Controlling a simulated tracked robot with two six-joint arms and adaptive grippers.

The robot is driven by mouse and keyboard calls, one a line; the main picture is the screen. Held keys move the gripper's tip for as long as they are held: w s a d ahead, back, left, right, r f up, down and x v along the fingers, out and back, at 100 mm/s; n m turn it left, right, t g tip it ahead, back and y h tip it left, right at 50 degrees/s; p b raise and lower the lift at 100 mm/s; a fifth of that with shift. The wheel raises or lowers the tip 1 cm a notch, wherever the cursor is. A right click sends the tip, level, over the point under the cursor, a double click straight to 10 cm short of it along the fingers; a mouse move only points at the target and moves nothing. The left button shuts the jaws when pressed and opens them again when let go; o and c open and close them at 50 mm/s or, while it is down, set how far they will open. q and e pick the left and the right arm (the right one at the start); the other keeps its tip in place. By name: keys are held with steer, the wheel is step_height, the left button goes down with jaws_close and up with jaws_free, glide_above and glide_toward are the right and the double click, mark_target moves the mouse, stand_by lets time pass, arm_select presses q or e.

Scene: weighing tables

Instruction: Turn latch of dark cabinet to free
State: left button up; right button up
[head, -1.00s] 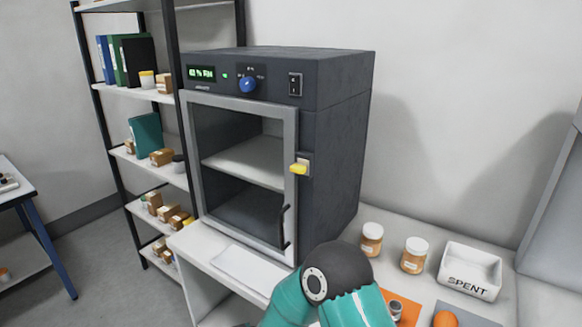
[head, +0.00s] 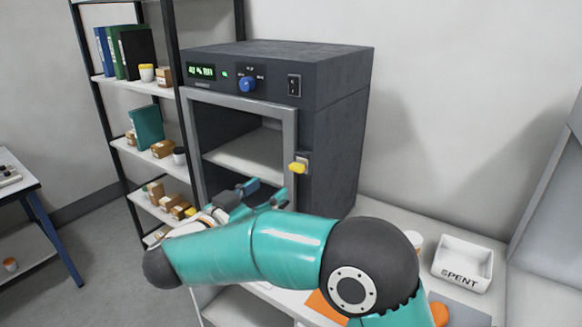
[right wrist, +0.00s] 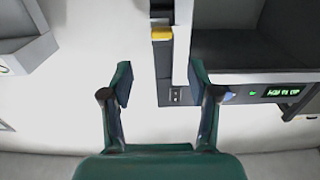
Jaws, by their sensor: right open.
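The dark cabinet (head: 335,150) stands on a white table with its grey-framed glass door (head: 245,104) shut. The yellow latch (head: 298,167) sits at the right edge of the door frame, roughly level, its handle reaching left over the frame. It also shows in the right wrist view (right wrist: 161,33). My right gripper (head: 265,192) is open and empty, in front of the door's lower part, below and left of the latch and apart from it. Its two fingers (right wrist: 161,85) are spread in the right wrist view. My arm hides the lower door and its handle. My left gripper is not in view.
A blue knob (head: 248,84) and a lit display (head: 201,72) are on the cabinet's top panel. A white SPENT tray (head: 463,264) and a partly hidden jar (head: 416,243) stand to the right. A shelf rack (head: 135,85) with binders and boxes stands left.

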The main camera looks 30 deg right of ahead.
mark_target(295, 169)
steer(key=p+x, duration=0.2)
steer(key=x, duration=0.8)
steer(key=shift+w+d, duration=0.2)
steer(key=shift+d, duration=0.15)
